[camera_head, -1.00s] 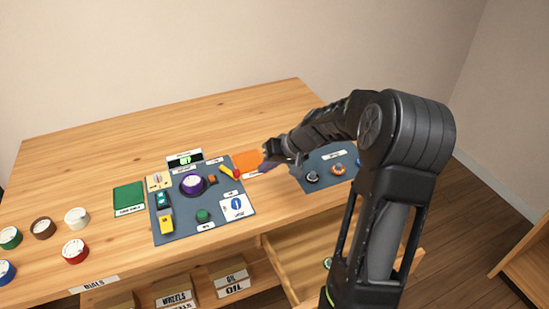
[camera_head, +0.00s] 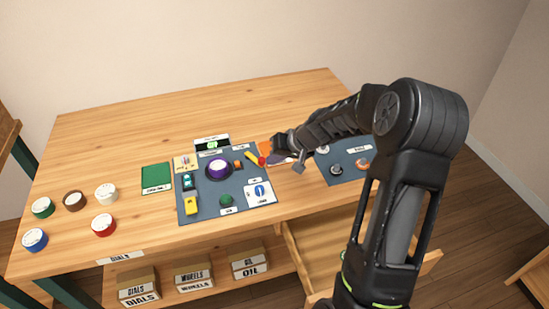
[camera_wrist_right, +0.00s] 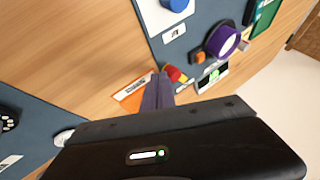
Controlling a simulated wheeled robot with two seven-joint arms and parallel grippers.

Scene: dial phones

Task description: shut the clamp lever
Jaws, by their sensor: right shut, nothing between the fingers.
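The clamp lever is a yellow bar (camera_head: 253,157) with a red knob (camera_head: 262,161), at the right edge of the blue-grey board (camera_head: 203,207). It lies slanted in the head view. In the right wrist view the red knob (camera_wrist_right: 172,73) is right at the fingertips, and part of the yellow bar shows beside it. My right gripper (camera_head: 275,159) is shut and empty, just right of the knob. Its dark purple fingers (camera_wrist_right: 158,82) reach up to the knob; whether they touch it I cannot tell. My left gripper is not in view.
A purple dial (camera_head: 218,167) and a small orange block (camera_head: 238,165) sit left of the lever. An orange mat (camera_head: 264,147) lies behind the gripper, partly hidden. A second board (camera_head: 335,178) is to the right. An open drawer (camera_head: 318,250) juts out below.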

